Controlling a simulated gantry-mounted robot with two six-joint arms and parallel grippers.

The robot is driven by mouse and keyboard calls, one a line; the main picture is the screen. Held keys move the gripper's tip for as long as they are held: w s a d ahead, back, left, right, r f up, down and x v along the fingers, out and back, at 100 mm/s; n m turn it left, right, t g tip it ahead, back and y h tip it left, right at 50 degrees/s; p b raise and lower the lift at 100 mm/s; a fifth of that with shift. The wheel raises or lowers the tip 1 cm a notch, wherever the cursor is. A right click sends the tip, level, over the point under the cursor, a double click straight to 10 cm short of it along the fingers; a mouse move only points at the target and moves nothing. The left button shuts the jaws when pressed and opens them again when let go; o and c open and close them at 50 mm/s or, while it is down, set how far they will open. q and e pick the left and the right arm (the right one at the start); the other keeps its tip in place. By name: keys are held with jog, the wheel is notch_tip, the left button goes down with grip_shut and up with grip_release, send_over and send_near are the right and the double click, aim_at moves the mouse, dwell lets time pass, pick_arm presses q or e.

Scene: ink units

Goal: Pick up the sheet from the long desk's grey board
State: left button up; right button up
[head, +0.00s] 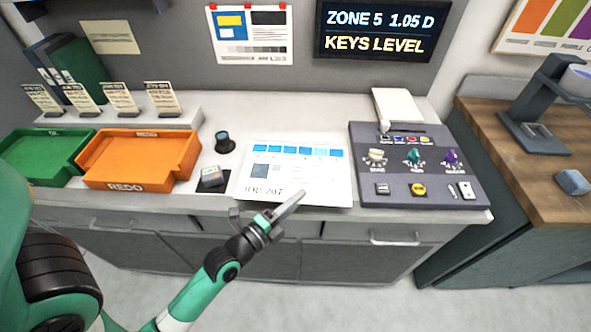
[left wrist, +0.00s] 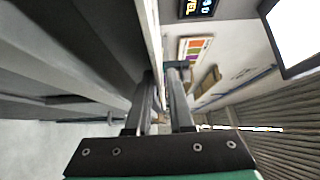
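The white sheet (head: 318,178) lies flat at the front of the long desk (head: 290,112), with a row of blue squares and the print "JOB 207". Its front edge reaches the desk's front edge. I cannot tell how much of a grey board lies under it. My left gripper (head: 297,197) is at the sheet's front edge, overlapping it in the head view. In the left wrist view the two fingers (left wrist: 161,92) stand apart, with a thin pale edge running down towards the gap. I cannot tell whether they touch the sheet. My right gripper is out of view.
A dark grey panel (head: 368,190) with knobs and buttons is right of the sheet. A dark round pot (head: 224,143) and a small grey block (head: 211,175) are left of it, then an orange tray (head: 125,185) and a green tray (head: 30,173). A wooden-topped counter (head: 500,165) stands right.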

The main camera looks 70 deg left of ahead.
pick_arm(q)
grip_shut()
jog(key=shift+r+p, duration=0.35)
jog(key=shift+r, duration=0.25)
notch_tip(320, 180, up, 3)
jog(key=shift+f+p, duration=0.15)
jog(key=shift+p, duration=0.6)
jog(key=s+d+r+p, duration=0.4)
jog(key=s+r+p, duration=0.2)
jog(key=s+r, duration=0.3)
jog(key=shift+s+d+p, duration=0.2)
jog(key=shift+s+p, duration=0.2)
jog(key=shift+s, duration=1.8)
